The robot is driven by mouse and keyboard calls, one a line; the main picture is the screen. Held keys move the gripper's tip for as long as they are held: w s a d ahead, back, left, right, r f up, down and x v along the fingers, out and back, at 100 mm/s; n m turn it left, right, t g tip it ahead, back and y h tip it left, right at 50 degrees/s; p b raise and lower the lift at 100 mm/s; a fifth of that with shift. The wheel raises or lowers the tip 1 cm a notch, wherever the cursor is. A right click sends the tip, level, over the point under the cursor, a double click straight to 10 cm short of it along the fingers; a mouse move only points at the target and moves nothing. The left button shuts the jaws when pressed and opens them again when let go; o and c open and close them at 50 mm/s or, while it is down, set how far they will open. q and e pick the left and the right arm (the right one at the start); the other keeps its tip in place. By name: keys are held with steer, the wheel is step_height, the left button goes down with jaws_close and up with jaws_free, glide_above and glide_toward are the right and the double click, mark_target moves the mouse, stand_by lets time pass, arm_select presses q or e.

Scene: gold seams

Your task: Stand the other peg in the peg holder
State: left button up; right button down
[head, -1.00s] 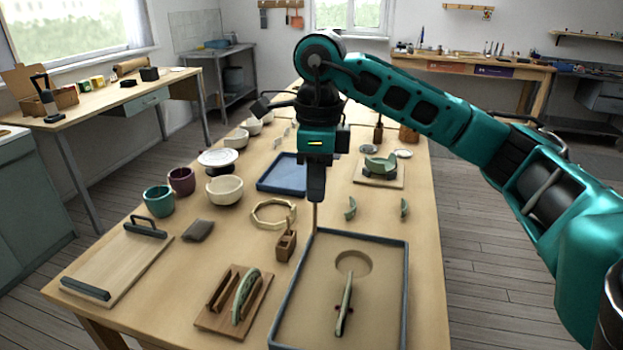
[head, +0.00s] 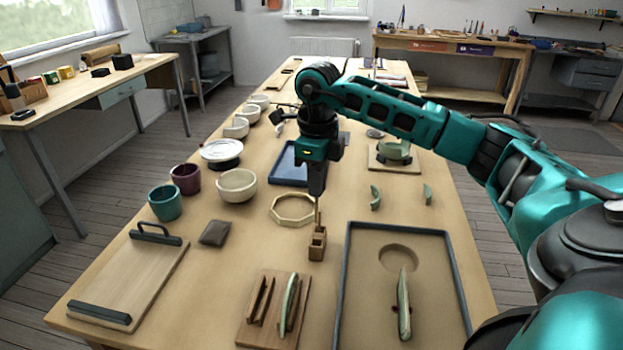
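The peg holder (head: 317,244) is a small brown wooden block standing on the table, left of the large framed tray. A thin light wooden peg (head: 318,214) is upright between my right gripper and the holder's top. My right gripper (head: 317,191) points down with its dark fingers shut on this peg. The peg's lower end lines up with the holder's top; I cannot tell whether it is inside a hole. The other peg cannot be told apart here. My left gripper is out of view.
A blue-rimmed tray (head: 347,290) lies right of the holder, a slotted rack (head: 245,330) in front, and an octagonal wooden ring (head: 275,218) behind left. Bowls, cups and a handled board (head: 150,275) stand further left.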

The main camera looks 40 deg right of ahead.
mark_target(317, 219)
steer(key=shift+s+f+b, duration=0.1)
steer(key=shift+f+b, duration=0.5)
steer(key=shift+f, duration=0.2)
steer(key=shift+f+b, duration=1.2)
steer(key=shift+f, duration=0.2)
steer(key=shift+f, duration=0.2)
steer(key=shift+f, duration=0.3)
steer(key=shift+f+b, duration=0.35)
steer(key=shift+f, duration=0.25)
stand_by(0.4)
steer(key=shift+f+b, duration=0.8)
steer(key=shift+f, duration=0.55)
stand_by(0.4)
